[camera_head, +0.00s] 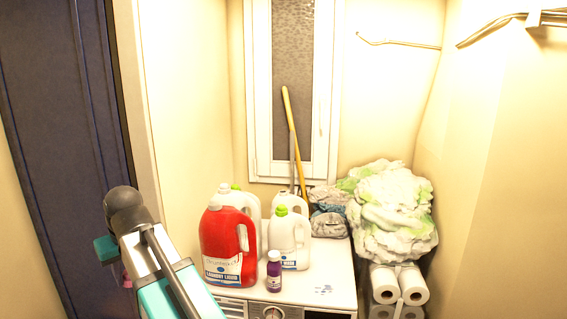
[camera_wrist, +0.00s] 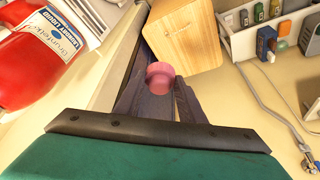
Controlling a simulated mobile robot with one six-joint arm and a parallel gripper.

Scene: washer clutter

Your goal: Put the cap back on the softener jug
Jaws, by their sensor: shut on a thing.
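My gripper (camera_wrist: 158,92) is shut on a round pink cap (camera_wrist: 160,76), held between its two dark fingertips. The cap also shows as a small pink patch beside my arm in the head view (camera_head: 127,281). Several jugs stand on the washer: a red one (camera_head: 222,245) with a red cap, a white one (camera_head: 289,236) with a green cap, and another green-capped white one behind the red. A further white jug (camera_head: 290,200) at the back shows no coloured cap; its mouth is not clear. I cannot read which jug is softener. The gripper is left of the washer, apart from the jugs.
A small purple bottle (camera_head: 274,270) stands in front on the washer top (camera_head: 325,272). Clothes and paper rolls (camera_head: 413,286) are at the right. The wrist view shows a wooden box (camera_wrist: 186,32) beyond the cap, a white rack (camera_wrist: 244,44) and a cable (camera_wrist: 265,95).

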